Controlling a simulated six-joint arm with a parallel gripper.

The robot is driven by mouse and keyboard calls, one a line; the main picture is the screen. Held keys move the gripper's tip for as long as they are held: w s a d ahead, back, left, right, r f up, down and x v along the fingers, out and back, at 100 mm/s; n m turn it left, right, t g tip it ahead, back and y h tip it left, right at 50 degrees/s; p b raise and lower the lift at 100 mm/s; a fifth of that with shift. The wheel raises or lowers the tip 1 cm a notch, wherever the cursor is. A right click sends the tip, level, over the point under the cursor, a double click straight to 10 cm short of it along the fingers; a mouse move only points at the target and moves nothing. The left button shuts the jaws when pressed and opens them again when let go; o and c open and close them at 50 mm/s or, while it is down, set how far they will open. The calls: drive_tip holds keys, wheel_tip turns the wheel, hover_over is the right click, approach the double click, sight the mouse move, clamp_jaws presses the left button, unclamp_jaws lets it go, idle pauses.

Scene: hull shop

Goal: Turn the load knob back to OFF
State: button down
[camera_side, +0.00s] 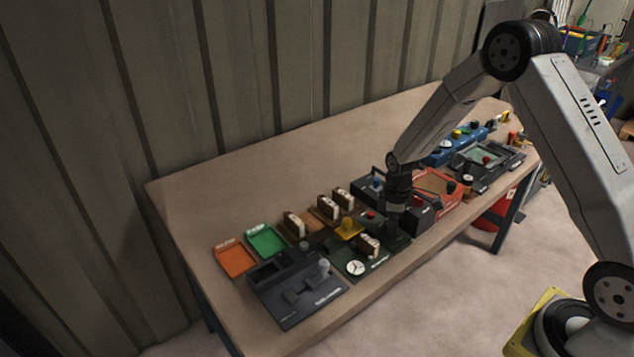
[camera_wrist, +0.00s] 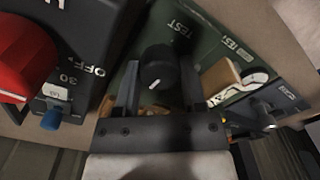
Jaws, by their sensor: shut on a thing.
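My gripper (camera_wrist: 155,85) has its two fingers on either side of a round black knob (camera_wrist: 158,66) and is shut on it. The knob sits on a dark green panel (camera_wrist: 205,45) marked TEST. In the side view my gripper (camera_side: 397,222) reaches straight down at the right end of the green panel (camera_side: 340,258), and the knob is hidden. I cannot read a load label by the knob.
Left in the wrist view is a dark box (camera_wrist: 100,45) marked OFF and 30, with a red knob (camera_wrist: 22,55) and a blue-tipped part (camera_wrist: 51,119). A tan upright piece (camera_wrist: 222,78) stands close right of my fingers. An orange tray (camera_side: 235,260) and green tray (camera_side: 265,241) lie left.

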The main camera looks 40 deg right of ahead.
drive_tip(key=shift+n, duration=0.6)
drive_tip(key=shift+c, duration=0.9)
unclamp_jaws()
drive_tip(key=shift+r, duration=0.1)
drive_tip(key=shift+r, duration=3.85)
